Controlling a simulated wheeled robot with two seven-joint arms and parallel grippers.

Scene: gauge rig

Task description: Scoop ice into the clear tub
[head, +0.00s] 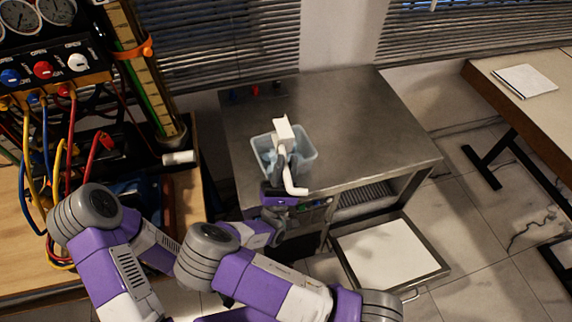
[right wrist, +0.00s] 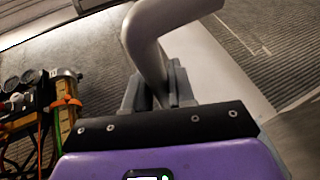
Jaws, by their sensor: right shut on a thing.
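A clear, bluish tub (head: 310,151) stands on the steel table. A pale scoop (head: 283,129) is over the tub, with its boxy head up and its bent handle (head: 296,188) hanging past the tub's near side. My right gripper (head: 286,165) is shut on the scoop at the tub's near side. In the right wrist view the grey fingers (right wrist: 160,88) close around the pale curved handle (right wrist: 158,35). The gripper and scoop hide part of the tub's inside, and I cannot tell whether ice lies in it. My left gripper is not in view.
The steel table (head: 375,125) is bare to the right of the tub. Small red and blue items (head: 255,90) sit at its back edge. A gauge rig (head: 45,65) with coloured hoses stands left. A white-topped low platform (head: 390,255) is at the lower right.

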